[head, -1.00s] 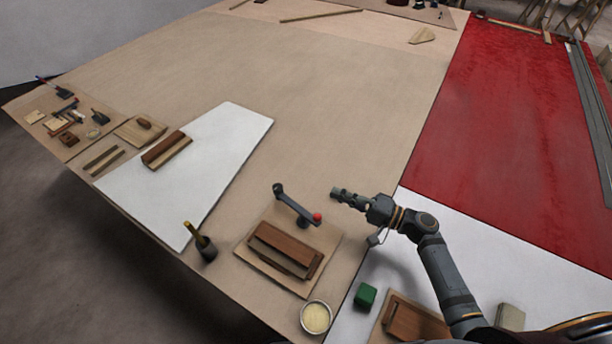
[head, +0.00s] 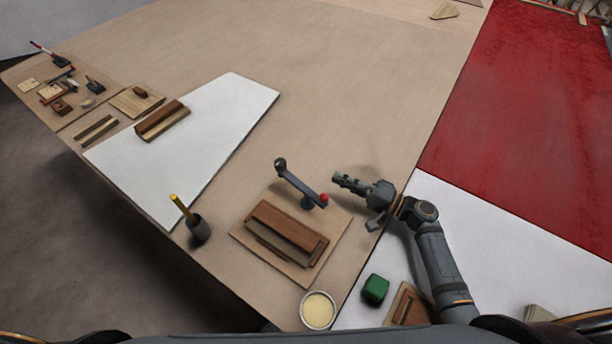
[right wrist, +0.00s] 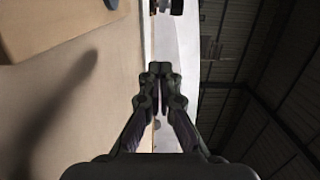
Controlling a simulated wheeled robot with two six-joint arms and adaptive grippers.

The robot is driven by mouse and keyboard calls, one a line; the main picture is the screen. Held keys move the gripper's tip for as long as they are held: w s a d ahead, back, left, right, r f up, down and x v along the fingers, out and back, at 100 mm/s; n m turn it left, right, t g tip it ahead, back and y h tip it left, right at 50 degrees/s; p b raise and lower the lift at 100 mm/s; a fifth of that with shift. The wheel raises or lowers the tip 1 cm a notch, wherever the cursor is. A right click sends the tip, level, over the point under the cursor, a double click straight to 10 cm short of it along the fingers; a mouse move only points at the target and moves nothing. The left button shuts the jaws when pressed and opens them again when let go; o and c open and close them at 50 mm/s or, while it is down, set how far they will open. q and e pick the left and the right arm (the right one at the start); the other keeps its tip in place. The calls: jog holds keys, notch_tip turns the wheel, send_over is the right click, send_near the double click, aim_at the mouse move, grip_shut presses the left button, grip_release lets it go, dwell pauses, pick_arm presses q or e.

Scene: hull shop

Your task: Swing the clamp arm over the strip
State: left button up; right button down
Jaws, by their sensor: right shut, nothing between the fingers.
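The clamp arm (head: 298,183) is a dark grey bar on a short post, with a red knob (head: 323,199) at its near right end and a black tip at its far left end. It stands behind the strip (head: 282,239), apart from it in the head view. The strip lies in a brown wooden fixture (head: 289,225) on a tan board. My right gripper (head: 338,178) is shut and empty, just right of the clamp arm, pointing left. In the right wrist view its closed fingers (right wrist: 160,72) show. My left gripper is out of view.
A black cup (head: 198,229) with a yellow-handled tool stands left of the fixture. A bowl of pale paste (head: 318,310) and a green block (head: 375,289) are near the front edge. A white sheet (head: 215,125) lies left; the tabletop behind the clamp is clear.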

aim_at(301, 183)
jog(key=p+x, duration=0.1)
jog(key=x, duration=0.6)
jog(key=shift+w+a+r+p, duration=0.2)
jog(key=shift+a+p, duration=0.1)
jog(key=shift+p, duration=0.05)
jog(key=s+a+p, duration=0.1)
jog(key=a, duration=0.1)
jog(key=shift+s+a+p, duration=0.4)
jog(key=shift+s+a+f, duration=0.15)
jog(key=shift+s+a, duration=0.15)
jog(key=shift+s, duration=0.1)
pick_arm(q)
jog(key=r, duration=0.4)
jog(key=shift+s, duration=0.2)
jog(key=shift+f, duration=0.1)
pick_arm(e)
jog(key=shift+f, duration=0.1)
pick_arm(q)
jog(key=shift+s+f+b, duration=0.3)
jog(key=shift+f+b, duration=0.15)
jog(key=shift+b, duration=0.05)
pick_arm(e)
jog(key=shift+a+n+g+y, duration=0.1)
jog(key=shift+n+g+y, duration=0.25)
jog(key=shift+g, duration=0.25)
